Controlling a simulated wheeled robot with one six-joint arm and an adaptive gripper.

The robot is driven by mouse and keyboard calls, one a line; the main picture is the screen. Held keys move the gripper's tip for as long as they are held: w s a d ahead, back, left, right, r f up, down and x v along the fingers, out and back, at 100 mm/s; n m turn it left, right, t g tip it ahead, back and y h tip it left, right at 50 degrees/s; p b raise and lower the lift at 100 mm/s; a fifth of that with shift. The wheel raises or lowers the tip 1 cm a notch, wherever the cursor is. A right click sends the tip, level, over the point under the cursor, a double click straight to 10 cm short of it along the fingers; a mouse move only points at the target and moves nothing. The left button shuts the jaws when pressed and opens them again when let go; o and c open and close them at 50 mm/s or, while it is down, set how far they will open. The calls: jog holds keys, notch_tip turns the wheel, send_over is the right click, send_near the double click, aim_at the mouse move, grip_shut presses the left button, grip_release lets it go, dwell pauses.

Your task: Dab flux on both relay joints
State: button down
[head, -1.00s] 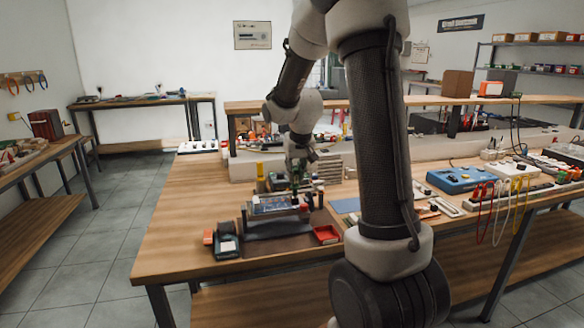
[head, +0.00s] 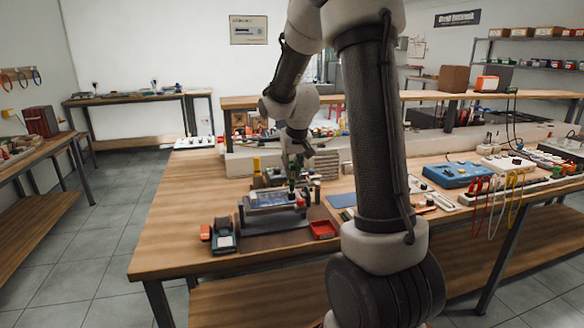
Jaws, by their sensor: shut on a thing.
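My gripper (head: 294,164) is small in the head view, above the near left part of the wooden workbench, pointing down. It is shut on a slim dark green pen-like thing (head: 292,184), which looks like the flux pen and hangs upright. Below it is a circuit board (head: 268,199) in a grey holder on a dark mat (head: 262,239). The pen's lower end is at the board's back right part; whether it touches cannot be told. The relay joints are too small to make out.
A red tray (head: 322,229) lies right of the holder. A dark green and orange device (head: 222,236) stands at its left. A yellow-topped bottle (head: 257,166) and other items crowd behind. A blue box (head: 455,174) with leads is at right. The bench's left front is clear.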

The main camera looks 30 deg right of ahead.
jog(key=shift+f, duration=0.4)
dwell(1.1)
jog(key=shift+r, duration=2.3)
